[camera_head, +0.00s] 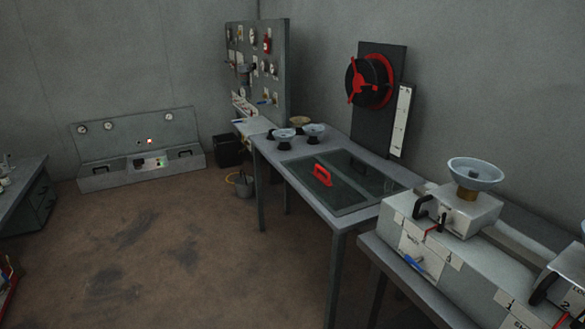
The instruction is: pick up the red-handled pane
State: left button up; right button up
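The red-handled pane (335,200) lies flat on the grey table (340,225) in the middle right of the head view. It is dark and glassy. Its red handle (322,175) stands up from it near its far left side. A second dark glassy panel (368,177) adjoins it on the right, toward the wall. Neither of my grippers shows in this view.
Several small bowls on stands (284,134) are at the table's far end. A grey bench unit (440,250) with handles and a bowl (474,172) stands near right. A bucket (243,185) sits by the table. The brown floor (180,240) left of the table is open.

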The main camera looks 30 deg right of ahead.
aim_at(335, 191)
jog(key=i+j+z, duration=0.1)
jog(key=i+z, duration=0.15)
jog(key=i, duration=0.35)
jog(key=i+j+z, duration=0.2)
jog(key=i, duration=0.4)
jog(key=i+j+z, duration=0.2)
jog(key=i+z, duration=0.25)
jog(key=i+j+z, duration=0.95)
jog(key=i+z, duration=0.15)
jog(key=i, duration=0.25)
